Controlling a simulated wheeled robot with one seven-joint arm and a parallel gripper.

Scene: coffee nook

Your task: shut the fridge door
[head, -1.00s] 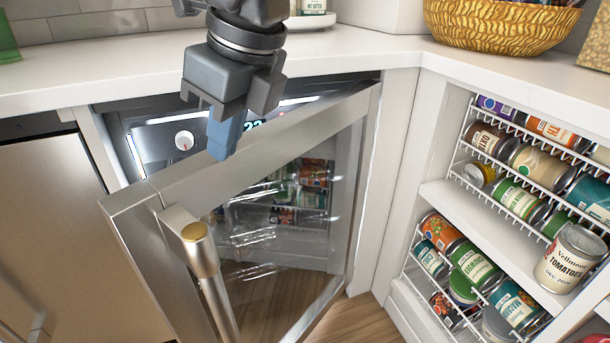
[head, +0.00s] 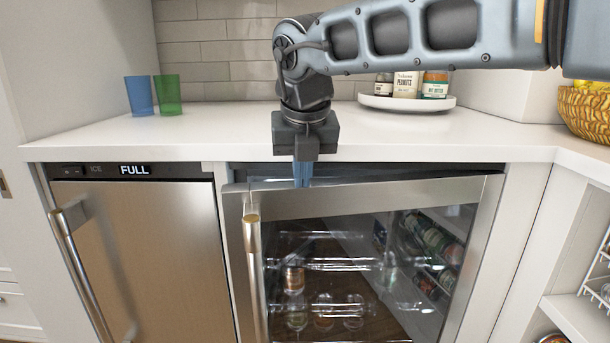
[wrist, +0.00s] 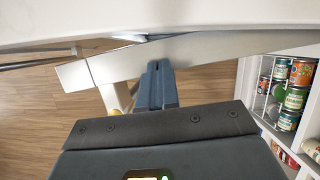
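The fridge door (head: 377,186) is a glass door in a steel frame. It stands slightly ajar, hinged at its right, with its left side out from the cabinet. Its vertical handle (head: 254,270) is on the left; part of it shows in the wrist view (wrist: 112,97). My gripper (head: 303,183) points down at the door's top edge, right of the handle. Its blue fingers (wrist: 156,75) are together with nothing visible between them. They appear to meet the door frame (wrist: 200,50) from the handle side; exact contact is unclear.
The white counter (head: 210,135) overhangs the door. A blue cup (head: 139,96) and green cup (head: 168,96) stand at its back left, and a tray of jars (head: 405,103) at the back. The ice maker (head: 150,250) adjoins on the left. Can shelves (wrist: 285,95) stand to the right.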

